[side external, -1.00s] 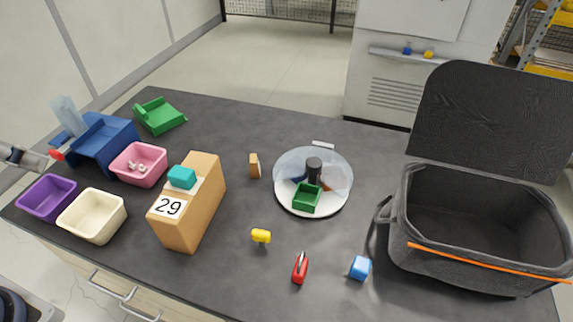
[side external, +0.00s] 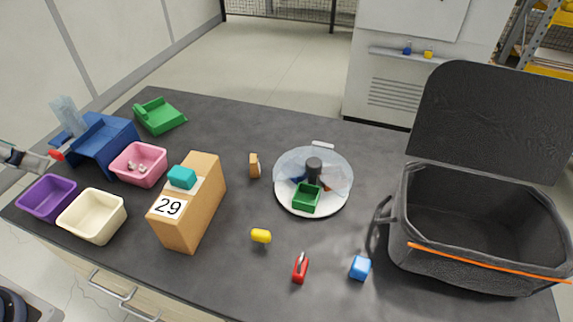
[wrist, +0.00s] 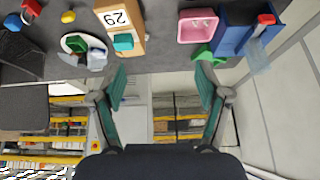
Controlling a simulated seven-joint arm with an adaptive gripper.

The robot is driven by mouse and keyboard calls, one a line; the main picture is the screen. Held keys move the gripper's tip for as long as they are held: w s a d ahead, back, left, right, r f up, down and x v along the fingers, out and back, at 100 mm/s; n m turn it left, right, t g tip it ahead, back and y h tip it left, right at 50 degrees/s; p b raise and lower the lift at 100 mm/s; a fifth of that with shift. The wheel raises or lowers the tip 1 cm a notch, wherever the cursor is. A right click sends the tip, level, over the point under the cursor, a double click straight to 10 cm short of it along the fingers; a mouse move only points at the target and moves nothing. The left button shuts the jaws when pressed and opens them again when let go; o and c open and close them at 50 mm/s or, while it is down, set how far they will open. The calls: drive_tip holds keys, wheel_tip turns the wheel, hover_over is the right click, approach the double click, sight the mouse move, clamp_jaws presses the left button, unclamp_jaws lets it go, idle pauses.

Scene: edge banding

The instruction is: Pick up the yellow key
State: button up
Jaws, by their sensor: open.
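A small yellow rounded piece (side external: 261,236) lies on the dark table, right of the wooden box marked 29. It also shows at the top left of the wrist view (wrist: 68,17). I cannot make out a key shape on it. A tiny yellow item (side external: 428,54) sits on the ledge of the white cabinet at the back, too small to tell what it is. My gripper (wrist: 161,90) is open in the wrist view, with nothing between its fingers, well away from the yellow piece.
The box marked 29 (side external: 207,200) bears a teal block. A round white tray (side external: 290,208) with a clear cover, a red tool (side external: 300,268), a blue cube (side external: 360,268) and an open black bag (side external: 440,262) stand to the right. Bins crowd the left.

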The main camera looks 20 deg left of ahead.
drive_tip(key=w+d+r+m, duration=0.3)
drive_tip(key=w+r+m, duration=0.4)
drive_tip(key=m, duration=0.9)
drive_tip(key=m+g, duration=0.6)
drive_tip(key=m, duration=1.2)
hover_over(260, 232)
drive_tip(key=f, duration=3)
drive_tip(key=shift+w+a+f, duration=0.15)
drive_tip(key=shift+a+f, duration=0.1)
drive_tip(key=shift+f, duration=0.05)
drive_tip(key=shift+d+f, duration=0.15)
drive_tip(key=shift+f, duration=1.4)
drive_tip(key=shift+d+f, duration=0.15)
drive_tip(key=shift+f, duration=1.4)
drive_tip(key=c, duration=1.2)
drive_tip(key=shift+r, duration=0.1)
